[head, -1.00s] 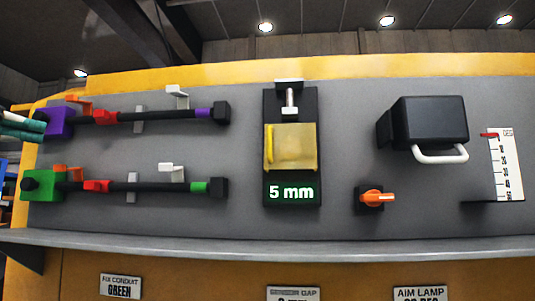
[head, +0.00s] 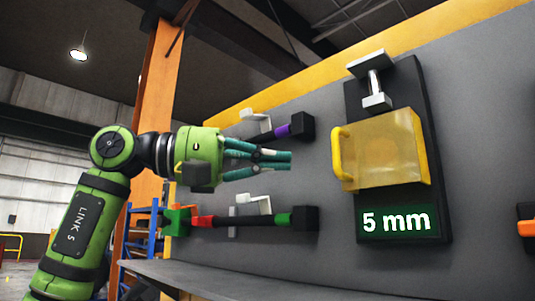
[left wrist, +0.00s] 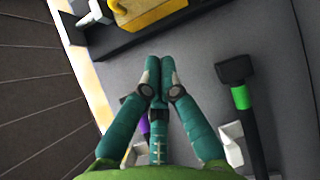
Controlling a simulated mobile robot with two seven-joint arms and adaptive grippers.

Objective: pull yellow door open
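The yellow door (head: 385,150) is a see-through amber cover on a black panel (head: 400,226), above a green "5 mm" readout. It looks closed. Its yellow handle (head: 337,155) is on the door's left side. My left gripper (head: 290,160) has teal fingers drawn together at the tips, with nothing between them. It points right toward the handle, with a gap between in the head view. In the left wrist view the fingertips (left wrist: 160,65) are together, and part of the yellow door (left wrist: 145,15) shows at the top edge. My right gripper is not in view.
Left of the door, dark rods sit on the grey board (head: 330,120), one with a purple end (head: 283,131) and one with a green end (head: 284,220). A metal screw clamp (head: 375,82) is above the door. A grey ledge (head: 260,276) runs below.

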